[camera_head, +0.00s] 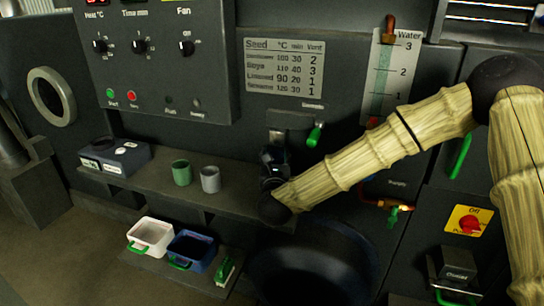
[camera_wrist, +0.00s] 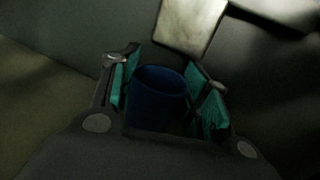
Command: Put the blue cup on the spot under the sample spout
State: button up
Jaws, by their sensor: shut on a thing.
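The blue cup (camera_wrist: 160,98) stands between the teal-padded fingers of my gripper (camera_wrist: 168,92) in the wrist view, with its open rim facing up. My gripper is shut on it. In the head view my gripper (camera_head: 273,163) is at the right end of the shelf, below the sample spout (camera_head: 290,121) with its green handle (camera_head: 314,137). There the arm and gripper mostly hide the cup. I cannot tell whether the cup's base touches the shelf, and the spot beneath is hidden.
A green cup (camera_head: 181,173) and a grey cup (camera_head: 210,180) stand on the shelf (camera_head: 150,187) to the left of my gripper. A dark box (camera_head: 115,156) sits farther left. White (camera_head: 151,235) and blue (camera_head: 192,250) bins are below. A water gauge (camera_head: 390,75) is right of the spout.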

jog(key=shift+w+d+f, duration=0.15)
jog(key=shift+d+f, duration=0.05)
jog(key=shift+f, duration=0.25)
jog(key=shift+w+d+f, duration=0.15)
jog(key=shift+f, duration=0.25)
jog(key=shift+s, duration=0.15)
jog(key=shift+c, duration=0.3)
jog(key=shift+s+a+r, duration=0.15)
jog(key=shift+s+r, duration=0.1)
jog(key=shift+s, duration=0.05)
jog(key=shift+a, duration=0.15)
jog(key=shift+w+f+b, duration=0.15)
jog(key=shift+f+b, duration=0.1)
jog(key=shift+b, duration=0.05)
jog(key=o, duration=1)
jog(key=shift+r, duration=0.1)
jog(key=s, duration=1.2)
